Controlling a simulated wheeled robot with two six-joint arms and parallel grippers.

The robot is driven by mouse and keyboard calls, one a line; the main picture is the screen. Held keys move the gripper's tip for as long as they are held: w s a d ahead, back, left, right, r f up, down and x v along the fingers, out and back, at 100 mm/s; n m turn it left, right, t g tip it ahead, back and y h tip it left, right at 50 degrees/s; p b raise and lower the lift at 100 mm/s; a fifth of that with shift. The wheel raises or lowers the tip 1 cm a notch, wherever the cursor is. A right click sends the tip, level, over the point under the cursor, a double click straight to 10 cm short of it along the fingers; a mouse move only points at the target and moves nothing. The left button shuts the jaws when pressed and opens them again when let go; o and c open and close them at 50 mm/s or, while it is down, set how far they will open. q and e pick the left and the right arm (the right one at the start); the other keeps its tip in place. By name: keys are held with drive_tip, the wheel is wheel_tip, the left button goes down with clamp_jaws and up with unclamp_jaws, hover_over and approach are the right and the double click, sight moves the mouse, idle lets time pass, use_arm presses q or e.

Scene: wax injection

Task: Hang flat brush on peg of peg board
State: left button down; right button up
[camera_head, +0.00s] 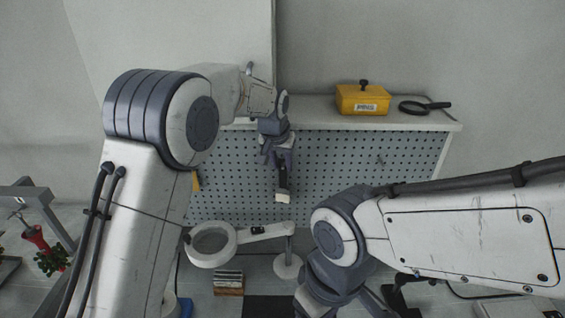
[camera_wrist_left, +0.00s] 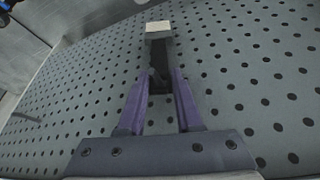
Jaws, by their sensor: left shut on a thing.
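The flat brush has a dark handle and pale bristles, which show in the head view (camera_head: 283,197) and the left wrist view (camera_wrist_left: 159,50). My left gripper (camera_head: 282,165) is shut on its handle, and the purple fingers flank it in the left wrist view (camera_wrist_left: 160,88). The bristles point down in the head view. The brush is in front of the perforated peg board (camera_head: 345,160); I cannot tell whether it touches.
A yellow lidded box (camera_head: 362,99) and a black magnifying glass (camera_head: 424,106) are on the ledge above the board. A white ring lamp (camera_head: 212,244) stands below, near a small stack of blocks (camera_head: 228,281). My right arm crosses the lower right.

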use_arm(q)
drive_tip(key=c, duration=0.5)
unclamp_jaws()
drive_tip(key=shift+s+r, duration=0.15)
drive_tip(key=shift+r, duration=0.2)
drive_tip(key=b+v, duration=0.3)
drive_tip(key=v, duration=0.6)
drive_tip(key=s+a+f+m+g+b, duration=0.1)
drive_tip(key=s+f, duration=0.5)
drive_tip(key=s, duration=0.6)
drive_tip(key=s+a+f+m+g+b, duration=0.1)
drive_tip(key=s+f, duration=0.5)
drive_tip(key=s, duration=0.7)
drive_tip(key=s+a+f+m+g+b, duration=0.1)
drive_tip(key=s+f+m+g+b, duration=0.1)
drive_tip(key=s+f, duration=0.5)
drive_tip(key=s+b, duration=0.1)
drive_tip(key=s, duration=0.4)
drive_tip(key=shift+s+a+b, duration=0.25)
drive_tip(key=shift+a+b, duration=0.05)
drive_tip(key=shift+b, duration=0.1)
